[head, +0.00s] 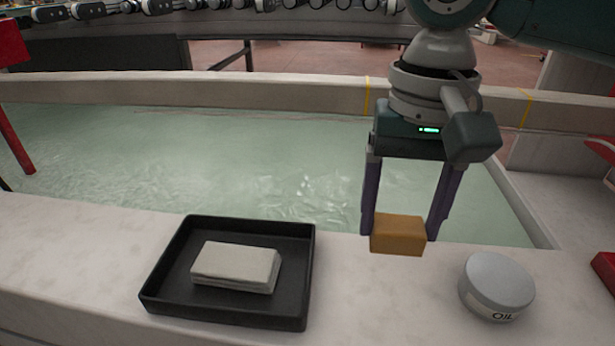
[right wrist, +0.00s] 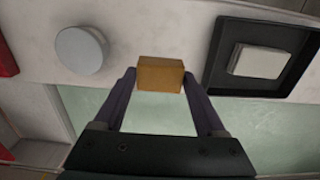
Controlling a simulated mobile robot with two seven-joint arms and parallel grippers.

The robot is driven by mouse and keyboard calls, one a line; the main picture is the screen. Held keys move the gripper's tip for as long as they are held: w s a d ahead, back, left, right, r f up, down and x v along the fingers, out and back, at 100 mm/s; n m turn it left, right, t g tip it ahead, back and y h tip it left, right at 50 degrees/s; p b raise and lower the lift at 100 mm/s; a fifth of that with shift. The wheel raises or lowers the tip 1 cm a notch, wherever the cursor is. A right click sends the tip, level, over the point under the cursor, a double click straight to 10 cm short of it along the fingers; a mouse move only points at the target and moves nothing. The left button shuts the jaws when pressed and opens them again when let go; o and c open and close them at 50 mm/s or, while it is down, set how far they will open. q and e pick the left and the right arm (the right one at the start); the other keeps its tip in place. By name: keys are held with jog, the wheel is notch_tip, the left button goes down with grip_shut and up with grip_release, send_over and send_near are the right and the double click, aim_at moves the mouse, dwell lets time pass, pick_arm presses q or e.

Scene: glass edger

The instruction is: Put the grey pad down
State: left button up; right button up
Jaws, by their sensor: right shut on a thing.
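The light grey pad (head: 236,265) lies flat in a black tray (head: 163,266) on the pale stone ledge, left of my right gripper. No gripper touches it. The pad also shows in the right wrist view (right wrist: 258,61), inside the tray at the upper right. My right gripper (head: 402,233) points down, shut on an orange-brown block (head: 398,236) between its purple fingers. The block (right wrist: 160,74) sits at the fingertips in the right wrist view, near the inner edge of the ledge. I cannot tell whether it touches the ledge. My left gripper is not in view.
A round grey tin marked OIL (head: 497,286) stands on the ledge right of the block. Behind the ledge is a basin of greenish water (head: 250,160). A red thing (head: 605,268) shows at the right edge. Bare ledge lies between tray and tin.

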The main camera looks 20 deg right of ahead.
notch_tip(320, 180, down, 8)
jog(key=b, duration=0.3)
jog(key=shift+f, duration=0.2)
jog(key=shift+r, duration=0.1)
